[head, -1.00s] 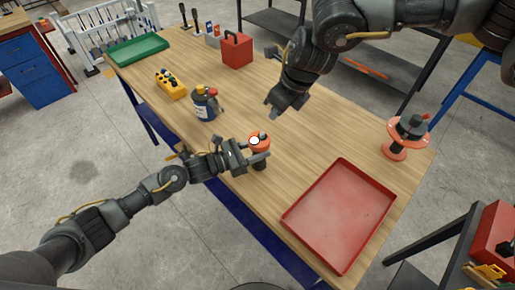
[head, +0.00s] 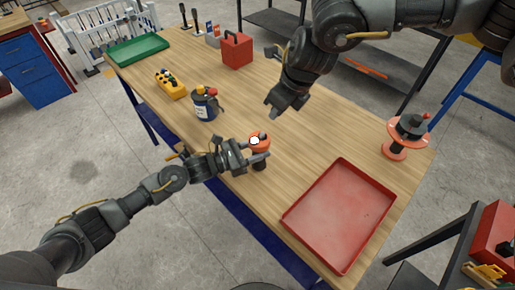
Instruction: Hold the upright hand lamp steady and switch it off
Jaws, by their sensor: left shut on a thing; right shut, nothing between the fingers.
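The hand lamp (head: 260,140) stands upright on the wooden table near its front edge. It has an orange head with a bright white face and a dark body. My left gripper (head: 258,161) is shut around the lamp's body, below the head, and partly hides it. My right gripper (head: 272,111) is shut and empty. It hangs above the table, behind the lamp in the picture and apart from it. The lamp's switch is too small to make out.
A red tray (head: 340,215) lies right of the lamp. A dark can with tools (head: 205,106) and a yellow control box (head: 171,84) stand to the left. Bare tabletop surrounds the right gripper.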

